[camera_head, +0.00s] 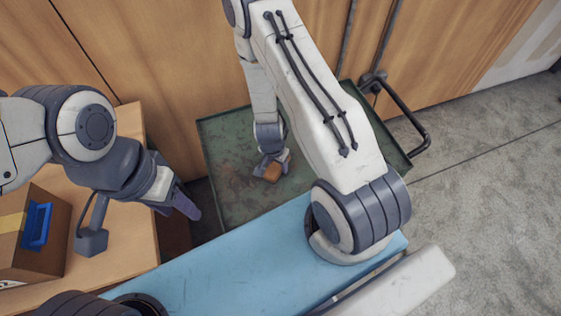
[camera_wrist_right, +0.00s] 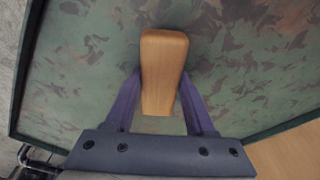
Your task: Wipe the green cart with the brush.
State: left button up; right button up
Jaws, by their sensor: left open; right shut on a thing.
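The green cart (camera_head: 230,140) has a raised rim and a worn, blotchy top. It stands beyond my blue base, against the wooden doors. My right gripper (camera_head: 270,170) is over the middle of the cart top and is shut on a wooden block, the brush (camera_head: 272,173). In the right wrist view the brush (camera_wrist_right: 163,72) sits between the two purple fingers (camera_wrist_right: 160,100), with the cart top (camera_wrist_right: 90,60) behind it. Its bristles are hidden, and I cannot tell whether it touches the cart. My left gripper (camera_head: 186,205) is open and empty, left of the cart.
A wooden table (camera_head: 125,215) is at the left, holding a cardboard box (camera_head: 40,255) with a blue handle (camera_head: 37,226). The cart's dark push handle (camera_head: 408,115) sticks out at the right. Wooden doors (camera_head: 180,60) close off the back. Grey floor (camera_head: 490,190) is clear at the right.

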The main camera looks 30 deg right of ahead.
aim_at(271, 165)
jog(key=shift+a, duration=0.8)
jog(key=shift+w+a+r, duration=0.1)
jog(key=shift+a+r, duration=0.05)
jog(key=shift+a, duration=0.15)
notch_tip(271, 165, up, 3)
jog(key=shift+r+p, duration=0.15)
jog(key=shift+p, duration=1.1)
jog(key=shift+r+p, duration=0.3)
jog(key=shift+r, duration=0.05)
jog(key=shift+r+p, duration=1.65)
jog(key=shift+r, duration=0.2)
pick_arm(q)
notch_tip(271, 165, up, 6)
jog(key=shift+a+r, duration=0.15)
jog(key=shift+a, duration=0.25)
